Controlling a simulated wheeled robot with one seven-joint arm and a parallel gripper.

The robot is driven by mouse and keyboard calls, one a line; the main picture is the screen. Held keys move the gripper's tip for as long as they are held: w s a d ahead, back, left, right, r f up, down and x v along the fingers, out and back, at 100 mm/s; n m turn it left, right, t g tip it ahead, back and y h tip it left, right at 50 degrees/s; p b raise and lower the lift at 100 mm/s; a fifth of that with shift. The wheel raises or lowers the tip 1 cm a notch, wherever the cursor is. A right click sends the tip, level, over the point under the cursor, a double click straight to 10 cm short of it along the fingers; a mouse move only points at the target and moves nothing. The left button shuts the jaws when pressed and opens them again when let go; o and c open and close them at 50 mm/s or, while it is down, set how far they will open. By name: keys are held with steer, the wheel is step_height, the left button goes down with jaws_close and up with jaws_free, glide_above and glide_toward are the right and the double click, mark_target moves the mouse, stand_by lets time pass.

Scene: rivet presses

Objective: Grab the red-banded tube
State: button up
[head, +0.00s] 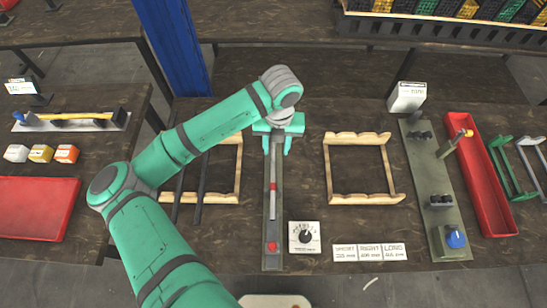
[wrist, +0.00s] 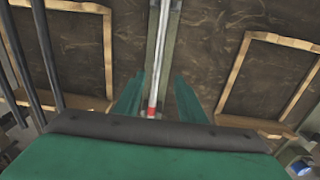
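The red-banded tube is a thin pale grey rod (head: 273,170) with a red band near its middle. It lies lengthwise along a narrow grey-green fixture (head: 272,262) in the middle of the table. My gripper (head: 275,146) is over the tube's far part, its fingers spread to either side. In the wrist view the tube (wrist: 160,60) runs between the two green fingers of my gripper (wrist: 158,98), with a gap on each side, and the red band shows low between them. I cannot tell how high the fingers are above the tube.
A wooden rack (head: 238,180) with dark rods stands left of the fixture, and an empty wooden rack (head: 329,170) right. A dial box (head: 304,237) and length labels (head: 370,252) sit near the front edge. A lever panel (head: 420,165) and red tray (head: 482,180) are farther right.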

mark_target(273, 157)
steer(key=f, duration=0.5)
steer(key=shift+w+a, duration=0.1)
steer(key=shift+a, duration=0.3)
steer(key=shift+w, duration=0.15)
jaws_close()
steer(key=shift+a, duration=0.1)
